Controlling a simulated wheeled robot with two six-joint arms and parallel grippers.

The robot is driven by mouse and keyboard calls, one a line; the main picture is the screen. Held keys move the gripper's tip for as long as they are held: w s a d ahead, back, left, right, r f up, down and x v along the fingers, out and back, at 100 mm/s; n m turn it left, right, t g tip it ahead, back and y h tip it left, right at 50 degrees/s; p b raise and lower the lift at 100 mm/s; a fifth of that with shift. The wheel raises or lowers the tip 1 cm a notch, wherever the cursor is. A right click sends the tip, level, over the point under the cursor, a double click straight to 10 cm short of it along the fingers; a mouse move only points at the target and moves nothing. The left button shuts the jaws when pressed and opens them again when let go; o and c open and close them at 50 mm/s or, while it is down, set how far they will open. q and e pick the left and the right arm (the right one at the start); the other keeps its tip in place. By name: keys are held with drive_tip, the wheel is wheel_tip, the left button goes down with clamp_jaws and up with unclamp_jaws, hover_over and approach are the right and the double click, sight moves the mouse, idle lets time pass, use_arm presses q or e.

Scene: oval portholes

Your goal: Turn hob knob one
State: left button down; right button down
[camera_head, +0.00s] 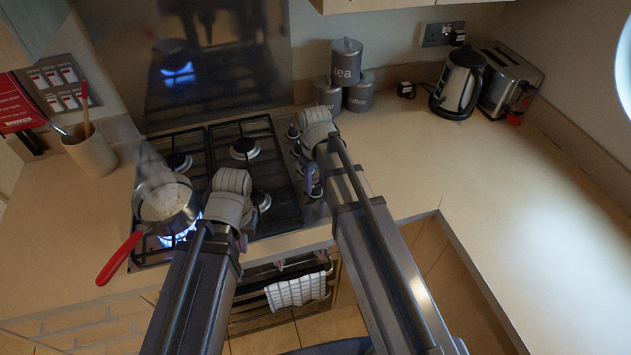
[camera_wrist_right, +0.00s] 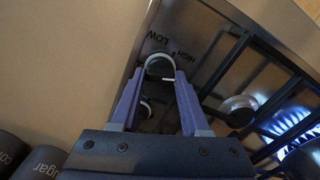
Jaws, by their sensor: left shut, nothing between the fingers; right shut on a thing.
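The gas hob (camera_head: 272,205) has a column of knobs down its right side. My right gripper (camera_head: 313,183) points down at this column and is mostly hidden by its own wrist. In the right wrist view, my right gripper's purple fingers (camera_wrist_right: 159,82) are closed on the sides of a round hob knob (camera_wrist_right: 160,61) with a pale rim. "LOW" and "HIGH" are printed on the panel beside it. Another knob (camera_wrist_right: 145,108) shows between the fingers. An upper knob (camera_head: 293,132) is free in the head view. My left gripper (camera_head: 243,242) is shut and empty over the hob's front.
A steaming pan (camera_head: 168,203) with a red handle sits on the lit front-left burner (camera_head: 178,238). Grey canisters (camera_head: 345,62) stand behind the knobs. A kettle (camera_head: 458,83) and toaster (camera_head: 509,80) stand back right. The right worktop (camera_head: 500,175) is clear.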

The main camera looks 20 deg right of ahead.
drive_tip(key=m, duration=0.5)
drive_tip(key=shift+m, duration=0.3)
drive_tip(key=m, duration=1)
drive_tip(key=shift+m, duration=0.4)
drive_tip(key=m, duration=0.5)
drive_tip(key=shift+m, duration=0.4)
drive_tip(key=shift+c, duration=1.9)
unclamp_jaws()
